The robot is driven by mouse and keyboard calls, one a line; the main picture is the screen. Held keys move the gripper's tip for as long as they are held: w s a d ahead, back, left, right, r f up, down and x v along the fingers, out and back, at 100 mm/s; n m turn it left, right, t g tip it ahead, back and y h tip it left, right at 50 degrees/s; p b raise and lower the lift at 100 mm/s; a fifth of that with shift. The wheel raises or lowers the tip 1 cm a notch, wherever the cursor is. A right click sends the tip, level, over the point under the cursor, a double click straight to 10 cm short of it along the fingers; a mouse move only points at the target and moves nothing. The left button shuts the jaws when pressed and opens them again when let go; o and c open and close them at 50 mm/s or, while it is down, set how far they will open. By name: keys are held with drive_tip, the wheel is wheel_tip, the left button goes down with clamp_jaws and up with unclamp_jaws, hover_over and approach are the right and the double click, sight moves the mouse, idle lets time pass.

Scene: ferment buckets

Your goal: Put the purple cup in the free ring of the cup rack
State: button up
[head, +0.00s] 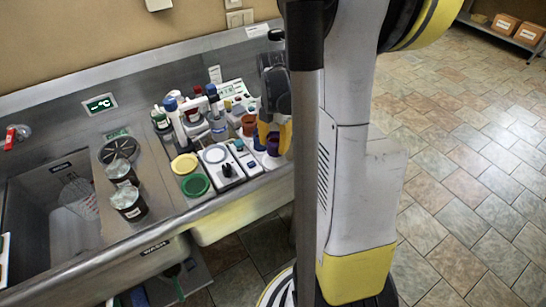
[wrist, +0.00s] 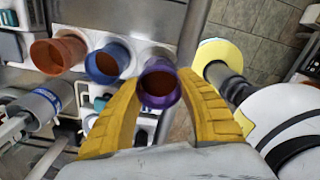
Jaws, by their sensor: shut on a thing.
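The purple cup (wrist: 160,85) is between the two yellow fingers of my gripper (wrist: 158,98), which is shut on it. The cup is upright, its open mouth facing the wrist camera. In the head view the purple cup (head: 273,145) shows below my gripper (head: 274,132), at the right end of the counter. The white cup rack (wrist: 150,52) holds a blue cup (wrist: 106,64) and an orange cup (wrist: 60,54) in a row. The purple cup is in line with them at the row's end, over white rack surface. I cannot tell whether its base is inside the ring.
Left of the rack are a small scale (head: 223,168), a yellow lid (head: 184,164), a green lid (head: 196,185) and several bottles. Two dark cups (head: 129,203) stand by the sink (head: 55,215). The counter's front edge is close to the rack.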

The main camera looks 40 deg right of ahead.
sight(273, 154)
drive_tip(key=shift+w+a+f, duration=0.15)
drive_tip(key=shift+a+f, duration=0.05)
drive_tip(key=shift+f+b, duration=0.85)
drive_tip(key=shift+f, duration=1.1)
drive_tip(key=shift+f, duration=0.2)
drive_tip(key=o, duration=1.1)
drive_tip(key=shift+o, duration=0.2)
drive_tip(key=shift+r, duration=0.15)
